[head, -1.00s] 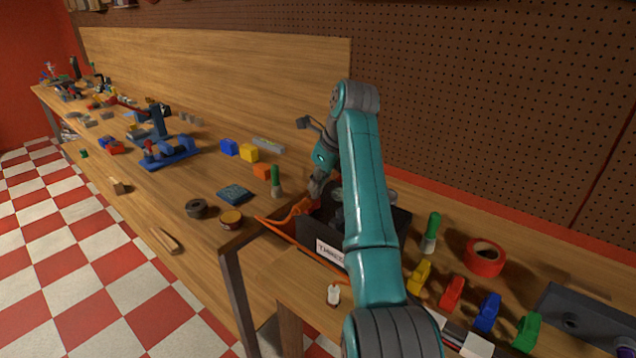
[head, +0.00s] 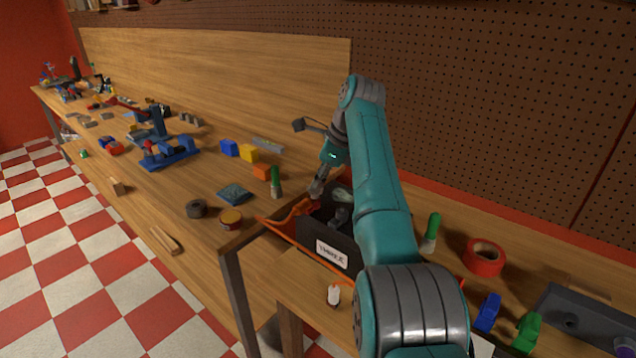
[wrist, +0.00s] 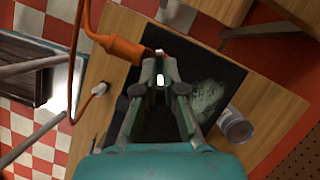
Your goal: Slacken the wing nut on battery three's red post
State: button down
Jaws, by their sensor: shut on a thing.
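The black battery (head: 312,232) stands on the bench, with a white label (head: 331,254) on its front that seems to read "THREE". Its dark top (wrist: 225,75) with a pale crusty patch shows in the wrist view. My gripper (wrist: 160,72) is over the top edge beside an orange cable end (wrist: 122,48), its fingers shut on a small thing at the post. I take this as the wing nut, mostly hidden between the fingertips. The red post is hidden too. In the head view my gripper (head: 318,188) is at the battery's far left corner, partly hidden by my arm.
An orange cable (head: 272,228) loops off the battery's left side. A grey cylinder (wrist: 235,125) is beside the battery. The pegboard wall stands behind.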

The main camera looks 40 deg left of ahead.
jog(key=shift+w+f+n+g+h, duration=0.1)
jog(key=shift+n+g+h, duration=0.25)
jog(key=shift+n, duration=0.85)
dwell(0.3)
jog(key=c, duration=1.3)
grip_release()
jog(key=shift+m, duration=0.6)
